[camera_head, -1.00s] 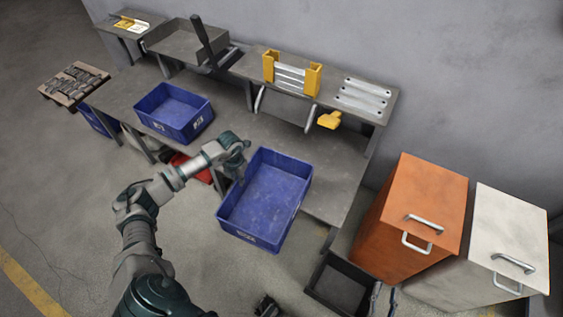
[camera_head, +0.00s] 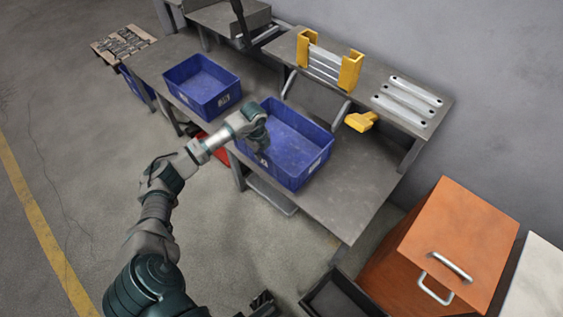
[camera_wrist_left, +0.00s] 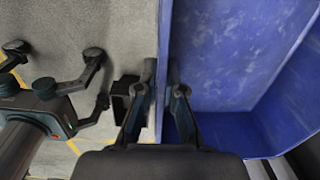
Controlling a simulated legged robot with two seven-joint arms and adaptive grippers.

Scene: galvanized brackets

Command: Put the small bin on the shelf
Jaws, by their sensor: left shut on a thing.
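A blue bin (camera_head: 300,165) is over the front part of the grey workbench (camera_head: 345,195); I cannot tell whether it rests on it. My left gripper (camera_head: 259,140) is shut on its left wall, one finger inside and one outside. The left wrist view shows the bin's inside (camera_wrist_left: 235,50), empty where visible, and the wall between my left gripper's fingers (camera_wrist_left: 161,75). A raised grey shelf (camera_head: 368,85) runs along the back of the bench.
A second blue bin (camera_head: 212,104) stands left on the bench. The shelf carries a yellow-ended rack (camera_head: 328,65) and silver brackets (camera_head: 405,102); a yellow tool (camera_head: 361,121) is near its front edge. An orange cabinet (camera_head: 455,235) stands at right. The bench's right part is clear.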

